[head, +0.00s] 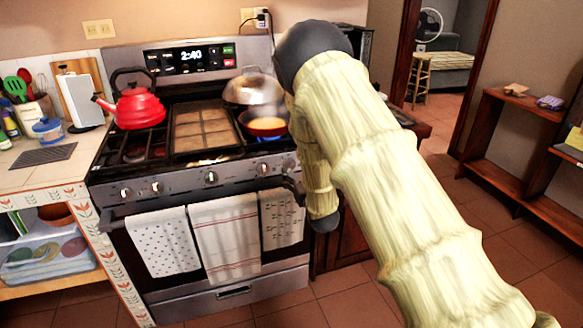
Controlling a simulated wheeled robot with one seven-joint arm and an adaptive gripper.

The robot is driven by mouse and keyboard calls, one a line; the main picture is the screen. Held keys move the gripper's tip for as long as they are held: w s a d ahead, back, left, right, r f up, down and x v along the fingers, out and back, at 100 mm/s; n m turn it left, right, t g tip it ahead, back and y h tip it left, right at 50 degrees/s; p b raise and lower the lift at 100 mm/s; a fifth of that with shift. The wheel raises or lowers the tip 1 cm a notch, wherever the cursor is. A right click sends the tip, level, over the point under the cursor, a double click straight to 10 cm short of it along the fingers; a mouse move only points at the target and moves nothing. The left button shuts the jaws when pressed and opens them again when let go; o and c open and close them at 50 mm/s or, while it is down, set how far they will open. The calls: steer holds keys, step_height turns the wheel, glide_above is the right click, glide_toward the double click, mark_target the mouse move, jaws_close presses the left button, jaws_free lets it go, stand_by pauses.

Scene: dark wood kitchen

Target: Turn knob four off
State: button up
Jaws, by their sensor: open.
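The stove (190,215) has a row of knobs along its front. From the left they are a first knob (126,194), a second knob (157,187), a third knob (211,178) and a fourth knob (262,168). The knobs' markings are too small to read. A blue flame (266,139) shows under the red pan (263,124) on the right side. My arm rises from the lower right, bends at a dark elbow and comes down in front of the stove's right end. It hides that end of the panel. I cannot make out my gripper.
A red kettle (139,108) stands on the left burners, and a domed lid (252,88) sits behind the pan. Towels (226,238) hang on the oven handle below the knobs. The floor before the stove is clear.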

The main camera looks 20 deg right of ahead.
mark_target(292, 166)
steer(key=shift+w+a, duration=0.1)
steer(key=shift+w, duration=2.4)
steer(key=c, duration=1)
